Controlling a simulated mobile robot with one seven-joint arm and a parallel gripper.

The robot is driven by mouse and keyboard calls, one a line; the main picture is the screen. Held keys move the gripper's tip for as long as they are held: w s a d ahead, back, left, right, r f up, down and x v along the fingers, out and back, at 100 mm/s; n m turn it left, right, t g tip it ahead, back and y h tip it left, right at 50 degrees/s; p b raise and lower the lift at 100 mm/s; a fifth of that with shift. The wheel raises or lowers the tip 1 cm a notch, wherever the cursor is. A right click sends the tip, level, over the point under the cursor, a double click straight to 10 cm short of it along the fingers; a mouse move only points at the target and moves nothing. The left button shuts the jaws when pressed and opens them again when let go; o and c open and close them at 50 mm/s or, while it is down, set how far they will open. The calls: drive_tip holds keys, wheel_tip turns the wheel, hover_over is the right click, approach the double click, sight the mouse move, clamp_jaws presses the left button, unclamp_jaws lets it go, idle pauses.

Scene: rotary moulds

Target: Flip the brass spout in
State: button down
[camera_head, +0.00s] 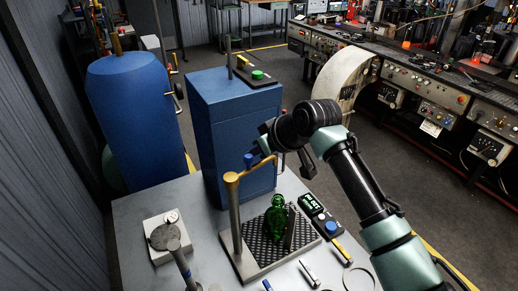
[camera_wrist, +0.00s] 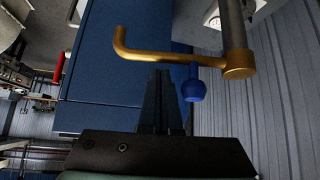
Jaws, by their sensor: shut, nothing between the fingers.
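The brass spout (camera_head: 252,168) is a bent arm on top of a grey post (camera_head: 235,218). In the head view it reaches right and back, its end higher than the green bottle (camera_head: 277,220); I cannot tell if it is straight above it. In the wrist view the spout (camera_wrist: 175,57) crosses the upper middle, its tip bent up at the left. A blue knob (camera_wrist: 193,88) sticks out from it near the post. My gripper (camera_wrist: 160,78) is shut and empty, its fingers just left of the knob, close to the spout. Contact is unclear. My gripper's fingers are hard to see in the head view.
The bottle stands on a black grated tray (camera_head: 262,256). A dark upright plate (camera_head: 291,228) stands beside it. A black box with a blue button (camera_head: 331,227) lies to the right. A tall blue cabinet (camera_head: 232,135) stands close behind the spout. A round-topped fixture (camera_head: 165,237) is at left.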

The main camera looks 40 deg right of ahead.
drive_tip(key=shift+s+f, duration=0.15)
drive_tip(key=shift+s, duration=0.6)
drive_tip(key=shift+a+p, duration=0.1)
drive_tip(key=shift+p, duration=0.2)
drive_tip(key=shift+s+m+h, duration=0.3)
drive_tip(key=shift+s+m, duration=0.1)
drive_tip(key=shift+m, duration=0.2)
drive_tip(key=shift+s, duration=0.55)
